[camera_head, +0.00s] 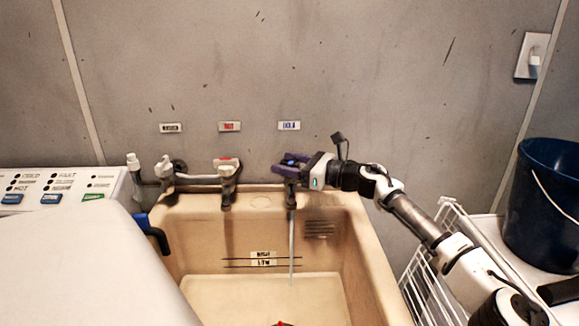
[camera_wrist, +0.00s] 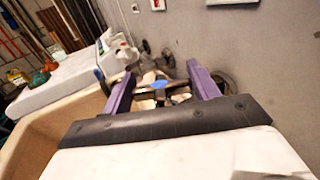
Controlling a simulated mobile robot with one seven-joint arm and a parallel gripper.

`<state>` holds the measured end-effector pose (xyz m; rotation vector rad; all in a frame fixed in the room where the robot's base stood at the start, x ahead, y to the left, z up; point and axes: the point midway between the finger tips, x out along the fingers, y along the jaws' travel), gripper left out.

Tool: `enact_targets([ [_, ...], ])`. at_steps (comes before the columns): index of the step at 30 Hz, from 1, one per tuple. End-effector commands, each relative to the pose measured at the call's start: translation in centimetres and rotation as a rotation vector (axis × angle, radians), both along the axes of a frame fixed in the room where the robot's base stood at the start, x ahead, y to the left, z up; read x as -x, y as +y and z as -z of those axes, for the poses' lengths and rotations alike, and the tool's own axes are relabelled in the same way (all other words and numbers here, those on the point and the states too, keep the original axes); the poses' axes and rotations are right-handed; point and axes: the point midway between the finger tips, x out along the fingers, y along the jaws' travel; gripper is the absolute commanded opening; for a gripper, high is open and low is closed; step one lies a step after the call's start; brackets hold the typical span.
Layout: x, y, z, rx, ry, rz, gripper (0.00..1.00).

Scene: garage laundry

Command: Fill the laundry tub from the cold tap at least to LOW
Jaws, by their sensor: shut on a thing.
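The beige laundry tub (camera_head: 360,230) stands below the wall taps, with HIGH and LOW lines (camera_head: 263,260) on its back wall. The cold tap (camera_head: 291,180) is under the blue COLD label (camera_head: 289,126); its blue handle top shows between my fingers in the wrist view (camera_wrist: 161,85). A thin stream of water (camera_head: 291,245) falls from its spout into the tub. My gripper (camera_head: 292,163) is shut on the cold tap's handle; its purple fingers also show in the wrist view (camera_wrist: 160,84). I cannot make out the water level against the pale tub floor.
The hot tap (camera_head: 226,172) with a red mark is left of the cold tap, with another tap (camera_head: 165,170) further left. A white washer (camera_head: 90,260) borders the tub's left side. A white wire rack (camera_head: 425,260) and dark blue bucket (camera_head: 545,205) are at right.

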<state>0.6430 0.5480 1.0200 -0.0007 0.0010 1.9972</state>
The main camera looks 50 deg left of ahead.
Motion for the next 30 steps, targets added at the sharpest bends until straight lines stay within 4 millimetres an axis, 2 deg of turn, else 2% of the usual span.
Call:
enact_targets([
  [7, -0.1, 0.1, -0.3, -0.005, 0.002, 0.004, 0.37],
  [8, -0.1, 0.1, -0.3, -0.005, 0.002, 0.004, 0.64],
  [12, 0.0, 0.1, -0.2, -0.004, 0.002, 0.003, 0.82],
  [23, -0.3, -0.4, 0.0, -0.002, 0.001, 0.004, 0.82],
  [26, -0.9, -1.6, 0.2, -0.003, 0.0, 0.006, 0.82],
  [30, -2.1, -4.3, 0.3, -0.004, 0.001, 0.007, 0.82],
])
